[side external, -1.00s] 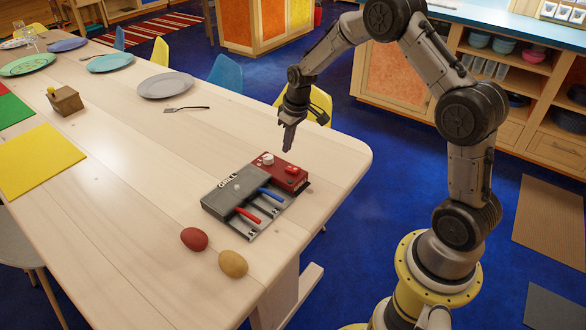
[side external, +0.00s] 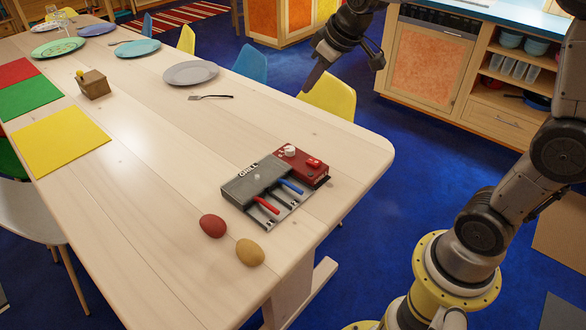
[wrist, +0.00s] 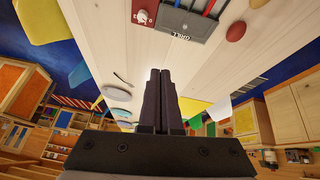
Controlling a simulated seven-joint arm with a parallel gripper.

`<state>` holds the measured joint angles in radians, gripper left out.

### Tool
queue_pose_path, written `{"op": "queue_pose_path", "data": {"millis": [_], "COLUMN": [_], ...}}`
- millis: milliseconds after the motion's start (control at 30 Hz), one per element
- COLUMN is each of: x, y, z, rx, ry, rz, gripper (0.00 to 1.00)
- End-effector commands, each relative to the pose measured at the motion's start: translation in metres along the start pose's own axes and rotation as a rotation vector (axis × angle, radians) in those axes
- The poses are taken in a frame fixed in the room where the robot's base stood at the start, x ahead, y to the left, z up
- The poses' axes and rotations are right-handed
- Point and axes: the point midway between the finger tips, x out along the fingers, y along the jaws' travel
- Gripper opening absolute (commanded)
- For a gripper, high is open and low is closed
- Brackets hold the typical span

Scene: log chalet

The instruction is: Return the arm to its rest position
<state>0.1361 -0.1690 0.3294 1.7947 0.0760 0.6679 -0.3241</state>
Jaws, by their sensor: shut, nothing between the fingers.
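My gripper (side external: 314,78) is raised over the far right edge of the table, clear of everything on it. Its two fingers are together and empty; in the wrist view my gripper (wrist: 160,75) shows them side by side, pointing up the picture. The arm comes in from the right, and its upper part runs out of the side view at the top.
A grill box (side external: 262,181) with red and blue handles lies on the table (side external: 150,180). A red egg-shaped thing (side external: 213,226) and a yellow one (side external: 250,252) lie in front. A grey plate (side external: 191,73), fork (side external: 210,97) and yellow chair (side external: 328,95) are near my gripper.

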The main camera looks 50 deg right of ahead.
Motion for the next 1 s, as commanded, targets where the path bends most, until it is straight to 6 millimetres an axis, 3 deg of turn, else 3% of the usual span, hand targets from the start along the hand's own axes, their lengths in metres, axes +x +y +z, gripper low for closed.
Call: {"op": "queue_pose_path", "data": {"millis": [33,100,200,333,500,600,667,1000], "x": [-0.028,-0.059,-0.095,-0.123,-0.125,-0.115,-0.112,-0.113], "y": [-0.011,-0.025,-0.043,-0.061,-0.074,-0.076,-0.076,-0.076], "z": [0.009,0.027,0.061,0.117,0.185,0.209,0.217,0.215], "rx": [-0.008,-0.012,-0.007,0.013,0.070,0.106,0.127,0.147], "ry": [0.032,0.061,0.094,0.111,0.066,0.000,-0.028,-0.029], "rz": [0.001,-0.001,-0.007,-0.015,-0.023,-0.023,-0.023,-0.023], "gripper": [0.00,0.00,0.00,0.00,0.00,0.00,0.00,0.00]}}
